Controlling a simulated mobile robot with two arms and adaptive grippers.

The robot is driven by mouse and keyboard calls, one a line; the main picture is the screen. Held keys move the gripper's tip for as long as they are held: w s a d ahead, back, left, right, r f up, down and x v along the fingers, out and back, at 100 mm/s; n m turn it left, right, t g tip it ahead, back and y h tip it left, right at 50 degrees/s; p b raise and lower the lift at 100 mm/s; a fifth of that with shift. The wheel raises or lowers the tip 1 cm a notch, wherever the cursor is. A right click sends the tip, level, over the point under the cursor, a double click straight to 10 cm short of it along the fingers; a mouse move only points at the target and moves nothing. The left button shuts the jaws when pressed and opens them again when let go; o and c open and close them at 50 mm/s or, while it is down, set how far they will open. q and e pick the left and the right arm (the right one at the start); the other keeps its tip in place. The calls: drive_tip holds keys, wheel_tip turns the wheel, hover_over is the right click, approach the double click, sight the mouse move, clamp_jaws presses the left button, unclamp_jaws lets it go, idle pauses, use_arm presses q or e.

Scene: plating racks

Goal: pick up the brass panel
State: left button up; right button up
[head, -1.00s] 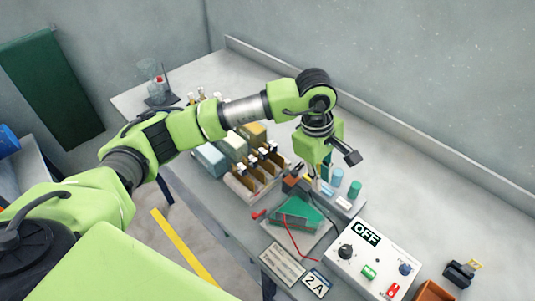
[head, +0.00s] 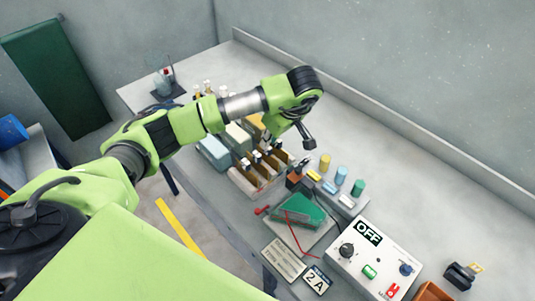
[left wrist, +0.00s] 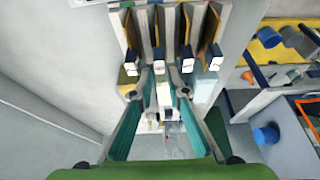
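Several brown-gold panels (head: 270,164) stand upright side by side in a pale rack (head: 246,187), with white clips at their tops. They also show at the top of the left wrist view (left wrist: 208,45). They look alike, and I cannot tell which one is meant by the brass panel. My left gripper (left wrist: 161,82) has its teal fingers apart, with nothing held between them. Its tips appear close to the clips in the left wrist view; whether they touch is unclear. In the head view the wrist hangs above and right of the rack, mostly hiding the fingers. My right gripper is not in view.
Pale blocks (head: 213,152) stand left of the rack. Coloured cylinders (head: 341,174) stand on its right. A green piece (head: 301,211) with a red wire and a control box reading OFF (head: 362,256) lie nearer. The bench's back right is clear.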

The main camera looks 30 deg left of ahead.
sight(269, 147)
use_arm(q)
drive_tip(key=p+x, duration=0.1)
drive_tip(key=x, duration=0.1)
drive_tip(key=d+p+x, duration=0.1)
drive_tip(key=p+x, duration=0.1)
drive_tip(key=shift+s+a+f, duration=0.1)
drive_tip(key=shift+s+f, duration=0.05)
drive_tip(key=shift+f, duration=0.25)
drive_tip(key=shift+a+f, duration=0.1)
drive_tip(key=shift+f, duration=0.3)
clamp_jaws()
